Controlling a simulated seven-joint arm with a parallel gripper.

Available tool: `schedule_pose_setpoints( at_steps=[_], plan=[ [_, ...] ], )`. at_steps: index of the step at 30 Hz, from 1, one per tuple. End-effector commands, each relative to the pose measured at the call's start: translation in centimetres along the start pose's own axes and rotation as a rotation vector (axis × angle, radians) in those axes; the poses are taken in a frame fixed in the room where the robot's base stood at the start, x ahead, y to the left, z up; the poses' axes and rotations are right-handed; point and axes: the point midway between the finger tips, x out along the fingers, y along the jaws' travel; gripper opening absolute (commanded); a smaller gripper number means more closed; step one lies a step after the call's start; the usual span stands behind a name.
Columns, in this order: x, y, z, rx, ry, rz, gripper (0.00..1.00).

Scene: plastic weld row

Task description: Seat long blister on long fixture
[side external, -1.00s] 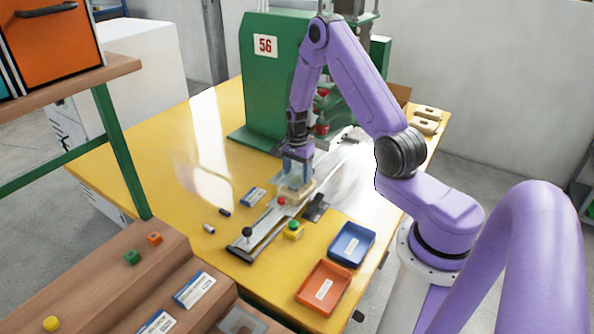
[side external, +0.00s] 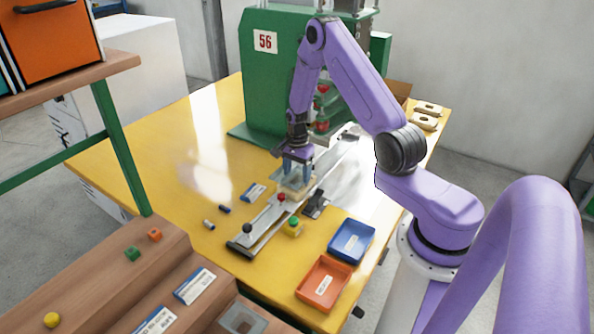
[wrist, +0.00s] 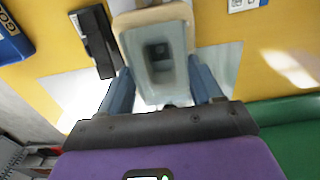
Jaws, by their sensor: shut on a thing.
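My gripper (side external: 297,168) points down over the sliding rail near the green press. In the wrist view its two blue fingers (wrist: 162,92) are closed on the sides of a clear long blister (wrist: 183,68). The blister (side external: 297,182) shows faintly between the fingers in the side view. The cream long fixture (side external: 290,194) is directly below it on the rail, and its rounded end (wrist: 150,14) shows past the blister in the wrist view. The blister overlaps the fixture in both views. I cannot tell whether it rests fully on it or is slightly above.
The green press (side external: 275,85) stands behind the gripper. A red knob (side external: 281,197) and a black knob (side external: 247,228) stand on the rail. A blue tray (side external: 351,241) and an orange tray (side external: 324,283) lie to the right. The left of the yellow table (side external: 140,155) is largely clear.

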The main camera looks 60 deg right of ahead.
Motion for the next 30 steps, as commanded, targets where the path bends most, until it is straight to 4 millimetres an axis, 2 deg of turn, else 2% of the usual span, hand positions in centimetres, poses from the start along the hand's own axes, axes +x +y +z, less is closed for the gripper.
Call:
schedule_pose_setpoints(
  at_steps=[20, 21, 23, 24, 29, 30],
  plan=[
    [0.75, 0.01, 0.00, 0.000, 0.000, -0.001, 0.45],
    [0.75, 0.01, 0.00, 0.000, 0.000, 0.000, 0.71],
    [0.75, 0.01, 0.01, 0.000, 0.000, 0.000, 0.91],
    [0.75, 0.02, 0.01, 0.000, 0.000, 0.000, 0.95],
    [0.74, 0.02, 0.01, 0.000, 0.000, 0.000, 0.95],
    [0.75, 0.02, 0.01, 0.000, 0.000, 0.000, 0.91]
  ],
)
